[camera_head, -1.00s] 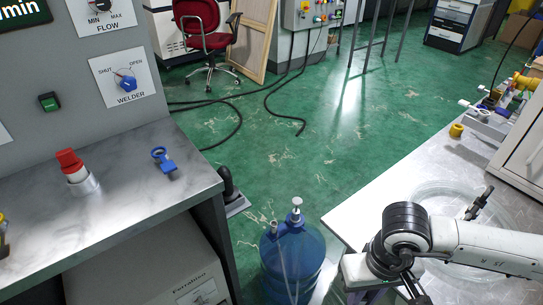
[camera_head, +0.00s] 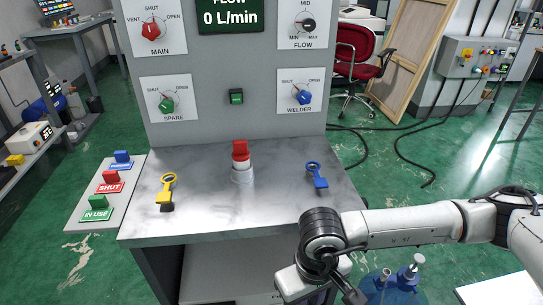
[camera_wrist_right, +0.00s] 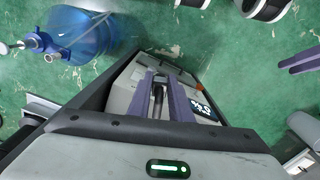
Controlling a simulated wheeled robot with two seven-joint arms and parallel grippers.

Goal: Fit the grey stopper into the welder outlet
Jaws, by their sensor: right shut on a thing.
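My right gripper (camera_wrist_right: 166,98) is shut on a dark grey cylindrical piece (camera_wrist_right: 158,97), probably the grey stopper, which shows between its two purple fingers. The fingers hide part of it. In the head view the right wrist hangs low in front of the workbench's right corner, and the fingertips are not clear. The welder dial (camera_head: 303,97) is on the panel's lower right, with a blue knob. A blue ring-ended piece (camera_head: 316,176) lies on the bench below it. I cannot make out which part is the welder outlet. My left gripper is not in view.
A red-capped white fitting (camera_head: 241,158) stands mid-bench. A yellow ring-ended piece (camera_head: 167,191) lies to its left. A side board (camera_head: 94,210) carries blue, red and green blocks. A blue bottle (camera_head: 392,288) stands on the floor at lower right; bare bench top lies between pieces.

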